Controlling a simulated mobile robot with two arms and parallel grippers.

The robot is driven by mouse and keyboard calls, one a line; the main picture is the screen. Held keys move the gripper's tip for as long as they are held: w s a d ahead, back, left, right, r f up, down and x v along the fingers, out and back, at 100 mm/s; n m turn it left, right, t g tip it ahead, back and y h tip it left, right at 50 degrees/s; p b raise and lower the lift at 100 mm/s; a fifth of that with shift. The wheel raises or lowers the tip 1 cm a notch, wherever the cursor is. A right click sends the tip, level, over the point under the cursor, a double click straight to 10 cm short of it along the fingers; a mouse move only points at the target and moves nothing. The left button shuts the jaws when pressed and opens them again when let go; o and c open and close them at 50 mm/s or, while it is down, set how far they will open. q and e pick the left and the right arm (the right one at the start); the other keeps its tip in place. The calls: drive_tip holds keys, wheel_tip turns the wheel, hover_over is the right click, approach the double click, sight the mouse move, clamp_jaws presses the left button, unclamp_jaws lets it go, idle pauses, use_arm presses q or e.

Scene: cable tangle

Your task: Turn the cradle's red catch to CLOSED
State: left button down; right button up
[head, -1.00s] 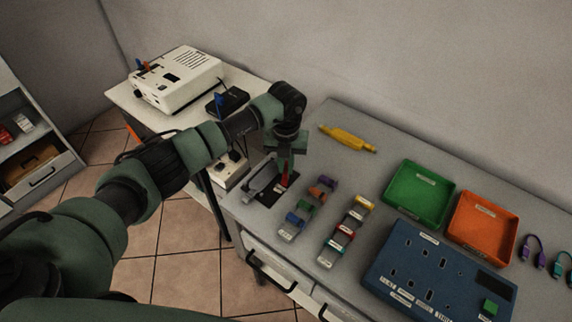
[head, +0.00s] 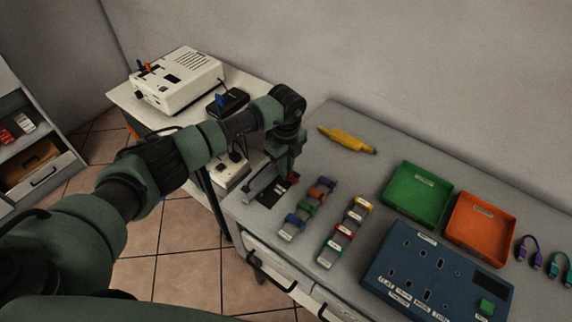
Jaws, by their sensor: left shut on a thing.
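The cradle (head: 262,187) is a grey bracket with a dark base plate, at the left end of the grey bench. Its red catch (head: 292,178) shows only as a small red piece below my left gripper (head: 285,170). My left gripper points down over the cradle's right side and is shut on the red catch. The fingertips and most of the catch are hidden by the gripper and wrist. White labels lie on the dark plate, too small to read. My right gripper is out of view.
Two racks with coloured clips (head: 308,209) (head: 346,232) stand just right of the cradle. A yellow tool (head: 347,139) lies behind. Green (head: 418,194) and orange (head: 480,228) trays and a blue panel (head: 436,277) fill the right. A white power strip (head: 229,172) is left of the cradle.

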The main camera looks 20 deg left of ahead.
use_arm(q)
drive_tip(key=shift+n, duration=0.9)
drive_tip(key=c, duration=1.4)
unclamp_jaws()
drive_tip(key=shift+c, duration=0.2)
drive_tip(key=shift+r, duration=0.1)
wheel_tip(320, 180, up, 8)
drive_tip(key=shift+f+b, duration=0.15)
drive_tip(key=shift+b, duration=0.5)
